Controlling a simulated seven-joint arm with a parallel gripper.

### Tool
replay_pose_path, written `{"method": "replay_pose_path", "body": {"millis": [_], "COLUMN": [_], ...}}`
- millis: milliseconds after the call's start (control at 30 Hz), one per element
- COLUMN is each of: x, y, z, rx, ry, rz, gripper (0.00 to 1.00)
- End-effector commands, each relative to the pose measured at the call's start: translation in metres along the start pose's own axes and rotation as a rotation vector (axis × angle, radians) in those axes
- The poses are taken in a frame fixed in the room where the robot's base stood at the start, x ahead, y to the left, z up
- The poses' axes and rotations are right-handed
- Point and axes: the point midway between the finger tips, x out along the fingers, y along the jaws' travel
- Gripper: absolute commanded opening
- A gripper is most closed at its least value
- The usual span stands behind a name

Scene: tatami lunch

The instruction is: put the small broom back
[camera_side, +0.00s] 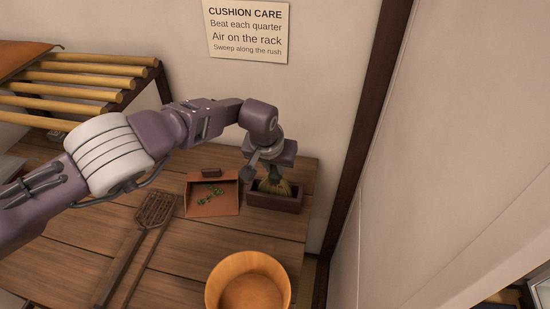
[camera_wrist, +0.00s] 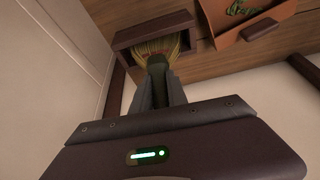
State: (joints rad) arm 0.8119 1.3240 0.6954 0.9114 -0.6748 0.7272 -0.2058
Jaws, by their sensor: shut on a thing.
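The small broom (camera_side: 274,187) has straw bristles and a dark green binding. It stands with its bristles down in a small dark wooden box (camera_side: 274,205) at the table's back right corner. My gripper (camera_side: 268,172) is above the box and shut on the broom's upper part. In the wrist view the gripper's fingers (camera_wrist: 160,85) close on the green binding, and the bristles (camera_wrist: 160,48) fan out inside the box (camera_wrist: 124,38). Whether the bristles touch the box floor cannot be seen.
A reddish dustpan (camera_side: 212,208) with green bits lies just left of the box. A lattice beater (camera_side: 155,215) lies further left. A round wooden tub (camera_side: 248,285) stands in front. A slatted rack (camera_side: 75,85) is at the back left; the wall is close behind.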

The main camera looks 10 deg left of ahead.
Motion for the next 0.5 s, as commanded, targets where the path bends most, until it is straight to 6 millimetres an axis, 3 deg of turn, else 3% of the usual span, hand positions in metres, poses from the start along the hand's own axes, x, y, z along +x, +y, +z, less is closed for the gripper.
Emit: {"method": "replay_pose_path", "body": {"millis": [300, 333, 433, 500], "x": [0.0021, 0.0021, 0.0021, 0.002], "y": [0.0001, 0.0001, 0.0001, 0.0001], "z": [0.0005, 0.0005, 0.0006, 0.0006], "rx": [-0.001, -0.001, 0.0, 0.0], "ry": [0.001, 0.001, 0.001, 0.001], "rz": [0.001, 0.001, 0.001, 0.001], "gripper": [0.0, 0.23, 0.42, 0.44]}}
